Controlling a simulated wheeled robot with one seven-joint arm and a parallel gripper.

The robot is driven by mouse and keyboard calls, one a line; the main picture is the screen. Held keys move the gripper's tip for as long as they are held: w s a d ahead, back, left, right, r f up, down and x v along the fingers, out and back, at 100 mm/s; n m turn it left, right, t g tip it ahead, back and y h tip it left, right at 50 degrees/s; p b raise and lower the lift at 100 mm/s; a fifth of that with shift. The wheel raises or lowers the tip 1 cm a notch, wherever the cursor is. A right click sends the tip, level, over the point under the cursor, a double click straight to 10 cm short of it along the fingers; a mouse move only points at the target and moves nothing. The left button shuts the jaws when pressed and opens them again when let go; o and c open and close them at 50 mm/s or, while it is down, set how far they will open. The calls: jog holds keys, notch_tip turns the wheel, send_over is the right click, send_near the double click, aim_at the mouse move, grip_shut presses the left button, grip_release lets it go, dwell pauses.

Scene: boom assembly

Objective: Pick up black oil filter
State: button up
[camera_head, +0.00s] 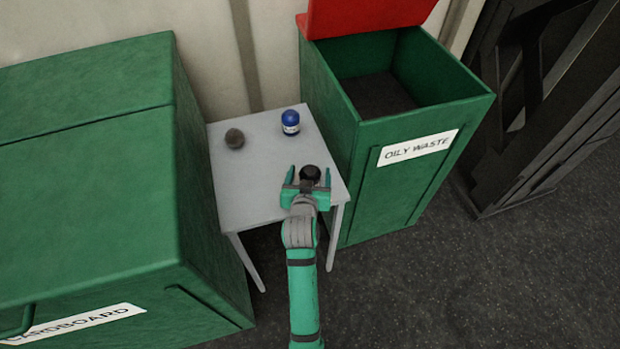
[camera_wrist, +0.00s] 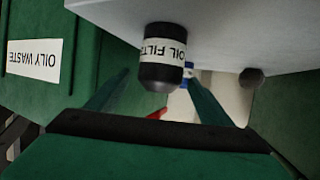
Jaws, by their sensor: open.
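The black oil filter (camera_head: 310,174) stands on the small grey table (camera_head: 247,197) near its front right. In the wrist view the filter (camera_wrist: 162,75) is dark with a white label reading "OIL FILT", the rest cut off by its curve. My gripper (camera_head: 306,177) is open at the front of the table, its two green fingers to either side of the filter in the head view. In the wrist view the filter appears beyond and between the fingertips (camera_wrist: 157,84). Whether the fingers touch it cannot be told.
A blue container (camera_head: 290,122) and a dark round lump (camera_head: 234,138) sit farther back on the table. A green oily waste bin (camera_head: 412,187) with a raised red lid (camera_head: 365,14) stands close on the right. A green cardboard bin (camera_head: 85,190) stands close on the left.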

jog(key=shift+f+x, duration=0.2)
jog(key=shift+x, duration=1.1)
jog(key=shift+f+x, duration=0.25)
jog(key=shift+x, duration=1.1)
jog(key=shift+s, duration=0.2)
jog(key=c, duration=1.3)
